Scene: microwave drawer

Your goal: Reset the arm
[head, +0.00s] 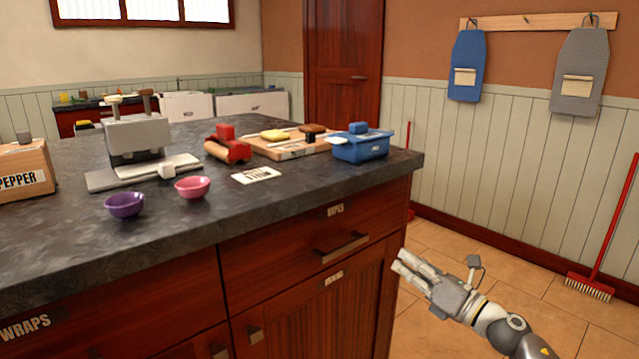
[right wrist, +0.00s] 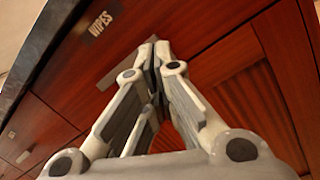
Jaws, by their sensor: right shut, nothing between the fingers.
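My right gripper (head: 402,262) is at the lower right of the head view, in front of the wooden island's right end. Its fingers point left toward the cabinet front. In the right wrist view the fingers (right wrist: 155,48) are closed together with nothing between them. Beyond them is the closed drawer (head: 312,240) labelled WIPES, with its bar handle (head: 342,246). In the right wrist view the drawer handle (right wrist: 127,62) lies behind and left of the fingertips. Whether the fingers touch the handle is hard to tell there; in the head view they are apart. My left gripper is out of sight.
The dark countertop (head: 250,209) holds a purple bowl (head: 124,205), a pink bowl (head: 192,188), a blue tub (head: 361,147), a cutting board and a grey machine (head: 137,137). A red broom (head: 603,240) leans at the right wall.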

